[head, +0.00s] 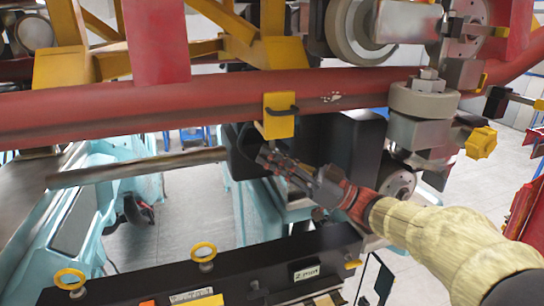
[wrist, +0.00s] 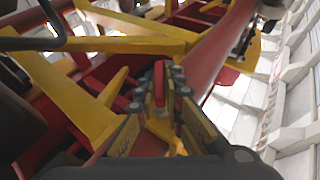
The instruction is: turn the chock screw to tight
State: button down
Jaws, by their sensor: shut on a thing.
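A yellow block with a black handle (head: 280,118), apparently the chock, sits against the long red tube in the head view. My gripper (head: 264,157) is just below it, reaching up from the lower right. In the wrist view my gripper (wrist: 161,78) has its fingers close together around a narrow red piece (wrist: 159,88). I take this piece for the chock screw. Its grip is mostly hidden by the fingers, and I cannot tell how far the screw is turned.
The red tube (head: 190,108) runs across above my gripper. A grey bar (head: 135,167) lies to the left, and a dark panel with labels (head: 190,270) is below. A yellow knob (head: 481,142) stands on the machinery at right. Yellow braces (wrist: 75,95) crowd the wrist view's left.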

jog(key=shift+n+g+y, duration=0.3)
jog(key=shift+n+g, duration=0.1)
jog(key=shift+g, duration=0.3)
jog(key=n+g, duration=0.1)
jog(key=g, duration=0.2)
jog(key=n+g+y+b, duration=0.1)
jog(key=n+g, duration=0.1)
jog(key=g, duration=0.1)
jog(key=shift+w+f, duration=0.1)
jog(key=shift+n+g+b, duration=0.55)
jog(key=shift+n+g, duration=0.05)
jog(key=shift+g, duration=0.5)
jog(key=g+b, duration=0.1)
jog(key=b, duration=0.2)
jog(key=n+g+b, duration=0.1)
jog(key=g+b, duration=0.1)
jog(key=b, duration=0.1)
jog(key=shift+f+n+h, duration=0.25)
jog(key=shift+n+h, duration=0.05)
jog(key=g+b, duration=0.1)
jog(key=b, duration=0.3)
jog(key=shift+r+n, duration=0.1)
jog(key=shift+n, duration=0.3)
jog(key=shift+r+g+b, duration=0.25)
jog(key=shift+g+b, duration=0.25)
jog(key=shift+b, duration=0.4)
jog(key=c, duration=1.9)
grip_release()
